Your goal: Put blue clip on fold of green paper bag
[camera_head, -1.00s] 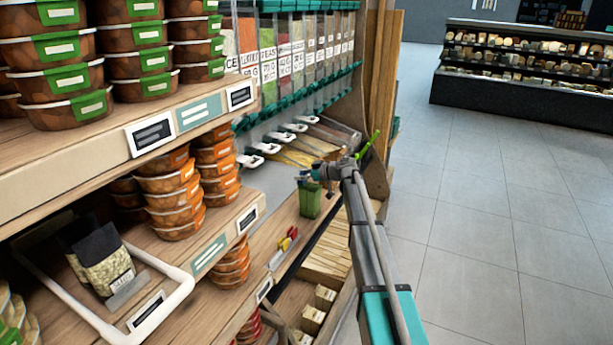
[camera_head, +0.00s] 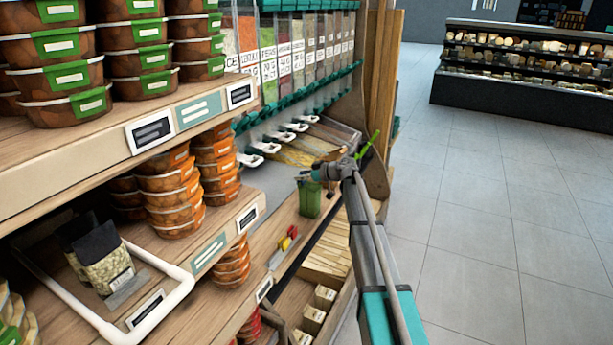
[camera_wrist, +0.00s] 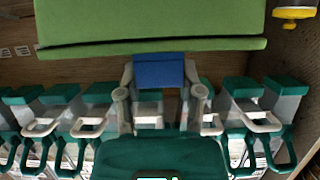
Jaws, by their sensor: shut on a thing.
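The green paper bag (camera_head: 309,203) stands upright on the wooden shelf in the head view. My gripper (camera_wrist: 161,92) is shut on the blue clip (camera_wrist: 160,72), which sits between the two fingertips. The clip's upper end is close to the bag's edge; I cannot tell whether it touches or reaches over the fold. In the head view my gripper (camera_head: 306,178) is just above the bag's top, and the clip is too small to make out there.
Red and yellow clips (camera_head: 288,238) lie on the shelf in front of the bag. Bulk dispensers (camera_head: 300,60) with white scoops stand behind. A yellow object (camera_wrist: 296,14) shows at the wrist view's upper right. Stacked orange tubs (camera_head: 172,200) are at left; the floor at right is clear.

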